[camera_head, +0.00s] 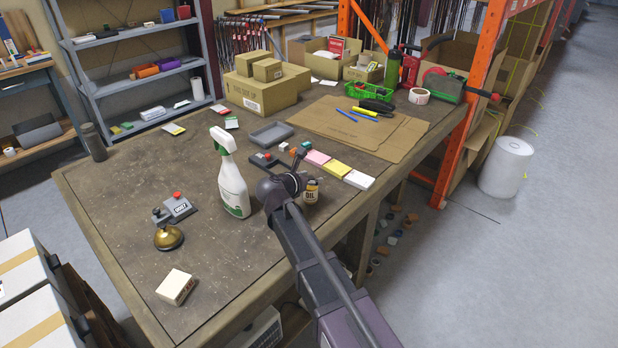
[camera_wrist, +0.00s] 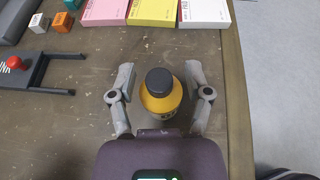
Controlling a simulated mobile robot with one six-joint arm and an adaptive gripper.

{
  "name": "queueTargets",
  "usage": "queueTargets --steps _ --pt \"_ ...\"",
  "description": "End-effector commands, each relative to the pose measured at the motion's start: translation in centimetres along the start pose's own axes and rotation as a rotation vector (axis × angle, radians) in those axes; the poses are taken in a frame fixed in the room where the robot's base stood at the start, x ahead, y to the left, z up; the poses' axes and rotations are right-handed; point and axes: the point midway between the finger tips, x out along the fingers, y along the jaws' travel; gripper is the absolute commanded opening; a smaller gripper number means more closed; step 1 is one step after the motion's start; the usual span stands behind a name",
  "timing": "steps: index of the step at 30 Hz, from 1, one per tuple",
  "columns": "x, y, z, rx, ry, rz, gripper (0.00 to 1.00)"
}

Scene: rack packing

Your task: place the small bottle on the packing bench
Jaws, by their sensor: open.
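The small bottle (camera_head: 312,191) is amber-yellow with a dark cap and a label reading OIL. It stands upright on the packing bench (camera_head: 120,200), near its right edge. In the wrist view the bottle (camera_wrist: 160,100) is seen from above, between the two grey fingers of my gripper (camera_wrist: 160,68). The fingers are open, with a visible gap on each side of the bottle. In the head view my gripper (camera_head: 298,165) is beside the bottle and partly hides it. The bottle's base is hidden in the wrist view.
A white spray bottle (camera_head: 232,180) stands left of my gripper. Pink, yellow and white pads (camera_head: 337,168) lie just beyond the bottle. A grey tray (camera_head: 270,134), a brass bell (camera_head: 168,237) and a small white box (camera_head: 175,287) are also on the bench. The front left is mostly clear.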

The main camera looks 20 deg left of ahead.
Motion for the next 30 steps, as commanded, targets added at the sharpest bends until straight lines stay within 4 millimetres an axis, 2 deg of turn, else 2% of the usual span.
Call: queueTargets --steps 3,8,24,30 --pt "-0.1 0.0 0.3 0.000 0.000 0.000 0.64" --pt "-1.6 -0.1 0.3 -0.001 0.000 0.001 0.64" --pt "-10.0 -0.1 0.4 -0.001 0.000 0.001 0.64" --pt "-11.7 0.0 0.3 0.000 0.000 0.000 0.64"
